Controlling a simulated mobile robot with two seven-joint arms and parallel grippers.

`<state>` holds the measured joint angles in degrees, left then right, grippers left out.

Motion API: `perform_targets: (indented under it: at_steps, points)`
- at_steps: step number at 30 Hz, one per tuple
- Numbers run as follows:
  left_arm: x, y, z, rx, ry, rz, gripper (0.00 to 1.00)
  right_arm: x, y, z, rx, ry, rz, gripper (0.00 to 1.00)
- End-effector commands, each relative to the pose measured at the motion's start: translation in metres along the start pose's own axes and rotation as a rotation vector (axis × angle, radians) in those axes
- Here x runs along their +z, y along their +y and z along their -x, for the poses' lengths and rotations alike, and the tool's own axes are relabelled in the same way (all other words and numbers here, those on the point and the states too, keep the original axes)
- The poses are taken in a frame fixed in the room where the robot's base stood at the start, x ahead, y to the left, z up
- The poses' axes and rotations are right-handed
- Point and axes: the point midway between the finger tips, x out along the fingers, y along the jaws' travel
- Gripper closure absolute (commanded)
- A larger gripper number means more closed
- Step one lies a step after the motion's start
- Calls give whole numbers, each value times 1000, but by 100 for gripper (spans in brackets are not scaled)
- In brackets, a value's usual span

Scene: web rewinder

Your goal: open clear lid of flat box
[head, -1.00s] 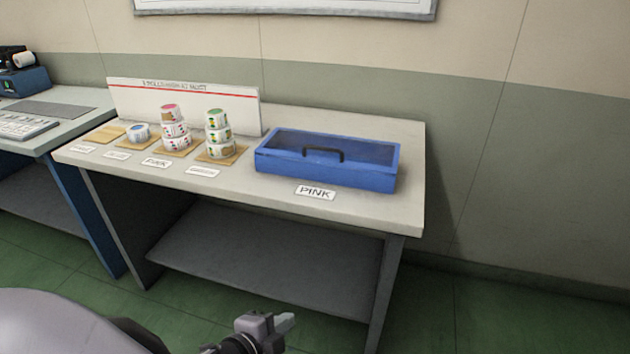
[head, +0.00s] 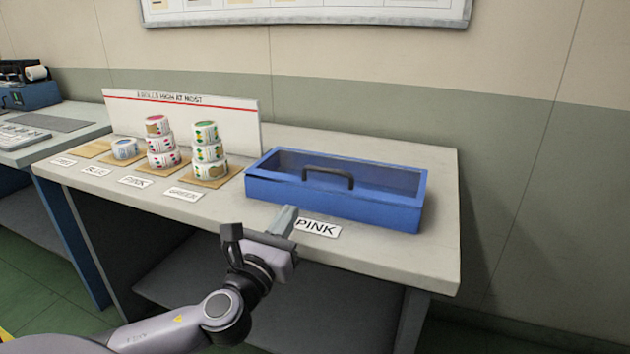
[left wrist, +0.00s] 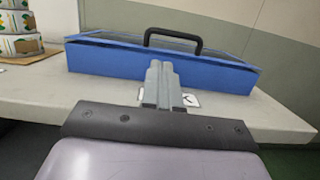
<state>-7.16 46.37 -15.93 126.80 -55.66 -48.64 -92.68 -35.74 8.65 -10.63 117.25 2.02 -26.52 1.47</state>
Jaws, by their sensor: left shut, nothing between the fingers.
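The flat blue box (head: 337,207) sits on the right part of the table. Its clear lid (head: 385,177) is closed, with a dark handle (head: 328,174) near the front edge. My left gripper (head: 288,216) is shut and empty, in front of the box at the table's front edge, by the PINK label (head: 317,228). In the left wrist view the shut fingers (left wrist: 160,72) point toward the box front (left wrist: 115,62), and the handle (left wrist: 173,36) stands above and beyond them. Whether the fingertips touch the box is unclear. My right gripper is not in view.
Stacks of label rolls (head: 207,148) stand on wooden pads left of the box, before a white sign board (head: 185,113). Small name labels lie along the front edge. A wall rises behind the table (head: 435,255). Bare tabletop lies right of the box.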

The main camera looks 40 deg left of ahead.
Motion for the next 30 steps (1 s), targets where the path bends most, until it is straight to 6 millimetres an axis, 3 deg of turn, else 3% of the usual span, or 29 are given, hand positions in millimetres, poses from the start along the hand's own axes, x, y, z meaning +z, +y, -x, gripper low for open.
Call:
perform_targets:
  at_steps: [5, 21, 30]
  points:
    - [0, 0, -12, 0, -1, 1, 100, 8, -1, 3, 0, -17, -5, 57]
    - [0, 0, -82, 1, 0, 4, 100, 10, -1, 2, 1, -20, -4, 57]
    - [-1, 0, -99, -1, 3, 2, 100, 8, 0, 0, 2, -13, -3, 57]
